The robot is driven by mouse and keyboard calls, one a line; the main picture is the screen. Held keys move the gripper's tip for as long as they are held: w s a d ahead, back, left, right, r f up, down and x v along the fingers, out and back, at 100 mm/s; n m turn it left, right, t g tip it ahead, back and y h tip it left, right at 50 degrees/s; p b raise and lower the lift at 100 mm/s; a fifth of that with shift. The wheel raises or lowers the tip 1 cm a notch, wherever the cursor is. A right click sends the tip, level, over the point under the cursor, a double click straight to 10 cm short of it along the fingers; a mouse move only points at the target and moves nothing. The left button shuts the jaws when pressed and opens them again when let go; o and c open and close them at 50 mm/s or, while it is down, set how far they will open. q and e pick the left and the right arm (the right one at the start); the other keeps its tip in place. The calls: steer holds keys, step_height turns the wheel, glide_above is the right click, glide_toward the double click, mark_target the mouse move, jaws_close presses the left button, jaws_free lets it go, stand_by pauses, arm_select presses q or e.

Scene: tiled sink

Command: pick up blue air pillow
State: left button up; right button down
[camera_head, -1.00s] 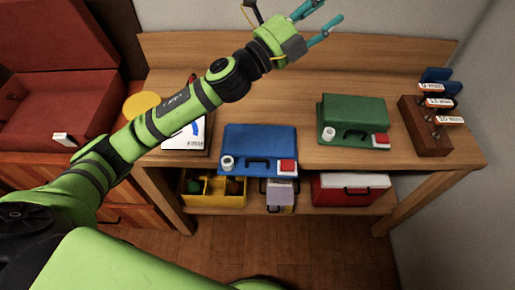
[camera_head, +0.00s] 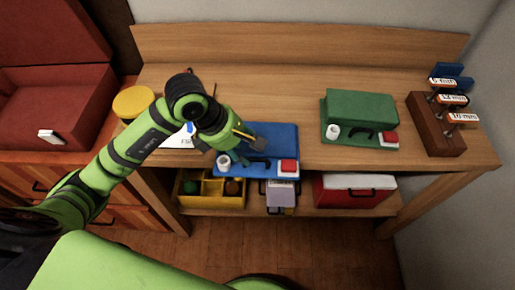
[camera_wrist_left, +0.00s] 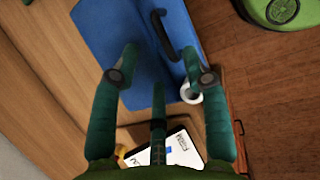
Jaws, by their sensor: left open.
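The blue object (camera_head: 268,138) sits at the front edge of the wooden bench, in the middle of the head view. It looks like a boxy case with a dark handle, a white roll and a red block on its front. In the left wrist view the blue object (camera_wrist_left: 115,25) fills the top, with its handle (camera_wrist_left: 178,32) at its right side. My left gripper (camera_head: 250,152) is over the left part of the blue object. In the wrist view my left gripper (camera_wrist_left: 160,62) has its fingers spread, with nothing held between them. My right gripper is not in view.
A green case (camera_head: 358,112) stands to the right, and a brown rack (camera_head: 436,130) with labelled pegs beyond it. A yellow round thing (camera_head: 133,102) is at left. A yellow bin (camera_head: 212,200) and red-white box (camera_head: 352,200) are on the lower shelf. The bench's back middle is clear.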

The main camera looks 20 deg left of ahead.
mark_target(253, 159)
arm_select(q)
steer(key=p+x, duration=0.1)
steer(key=x, duration=0.1)
steer(key=p+x, duration=0.1)
steer(key=x, duration=0.2)
steer(key=shift+s+d+f, duration=0.2)
steer(key=shift+f, duration=0.05)
steer(key=shift+d+f, duration=0.1)
steer(key=shift+f, duration=0.4)
steer(key=shift+w, duration=0.15)
steer(key=shift+c, duration=0.4)
steer(key=shift+w, duration=0.1)
steer(key=c, duration=0.7)
jaws_close()
steer(key=shift+r, duration=0.15)
